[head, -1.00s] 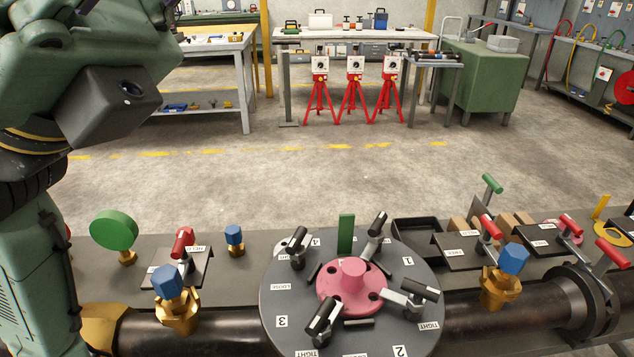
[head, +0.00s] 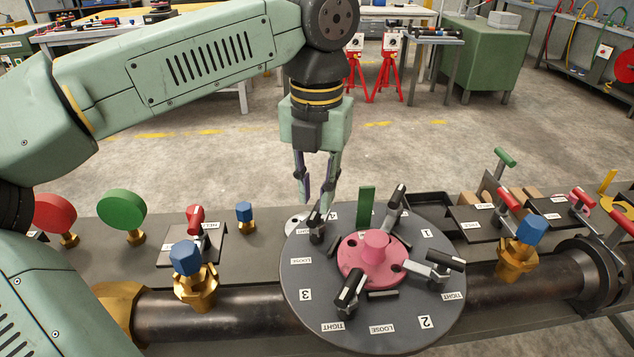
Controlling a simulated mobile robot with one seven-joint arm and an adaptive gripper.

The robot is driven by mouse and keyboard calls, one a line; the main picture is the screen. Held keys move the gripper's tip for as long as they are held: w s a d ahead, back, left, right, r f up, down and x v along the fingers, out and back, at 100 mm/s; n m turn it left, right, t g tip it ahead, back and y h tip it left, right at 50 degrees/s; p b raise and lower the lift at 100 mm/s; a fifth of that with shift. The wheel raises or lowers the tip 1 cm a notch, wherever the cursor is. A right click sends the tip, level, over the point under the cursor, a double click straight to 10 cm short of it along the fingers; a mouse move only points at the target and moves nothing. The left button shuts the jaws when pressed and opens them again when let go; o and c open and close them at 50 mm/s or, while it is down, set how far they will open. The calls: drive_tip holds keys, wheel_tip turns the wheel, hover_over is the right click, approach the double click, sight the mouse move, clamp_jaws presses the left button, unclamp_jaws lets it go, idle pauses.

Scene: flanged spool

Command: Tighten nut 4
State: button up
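The grey round flange plate (head: 420,320) carries a pink spool hub (head: 372,262) and several black-gripped nut handles around it. The handle by label 4 (head: 316,222) is at the plate's upper left, its black grip pointing up; the label 4 (head: 333,214) is partly covered. A LOOSE label (head: 301,261) lies below that handle. My gripper (head: 317,203) points down with two fingers apart, its tips just above and behind this handle. I cannot tell whether the grip is between the fingers or whether they touch it.
A green upright tab (head: 366,207) stands at the plate's back edge, right of my gripper. Blue-capped brass valves (head: 187,262) and a red-handled clamp (head: 196,217) stand to the left. A dark pipe (head: 230,312) runs across the bench front. Open floor lies behind.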

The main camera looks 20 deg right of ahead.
sight(317, 209)
wheel_tip(317, 209, down, 6)
drive_tip(key=b, duration=0.3)
drive_tip(key=shift+r, duration=0.15)
drive_tip(key=shift+r+m+p, duration=0.35)
drive_tip(key=shift+m+p, duration=0.1)
drive_tip(key=shift+m, duration=0.15)
drive_tip(key=m+p, duration=0.1)
drive_tip(key=m, duration=0.2)
drive_tip(key=shift+r+m, duration=0.1)
drive_tip(key=shift+m, duration=0.2)
drive_tip(key=m+p, duration=0.1)
drive_tip(key=m, duration=0.2)
drive_tip(key=shift+m, duration=0.3)
drive_tip(key=m+p, duration=0.1)
drive_tip(key=m, duration=0.2)
drive_tip(key=shift+m+p, duration=0.3)
drive_tip(key=shift+p, duration=0.05)
drive_tip(key=shift+d+m, duration=0.1)
drive_tip(key=shift+m, duration=0.8)
drive_tip(key=shift+f+m, duration=0.25)
drive_tip(key=shift+m, duration=0.45)
drive_tip(key=m+b, duration=0.1)
drive_tip(key=m, duration=0.6)
drive_tip(key=shift+n+b, duration=0.45)
drive_tip(key=shift+n, duration=0.95)
wheel_tip(317, 209, up, 7)
drive_tip(key=p, duration=0.5)
drive_tip(key=shift+r, duration=0.1)
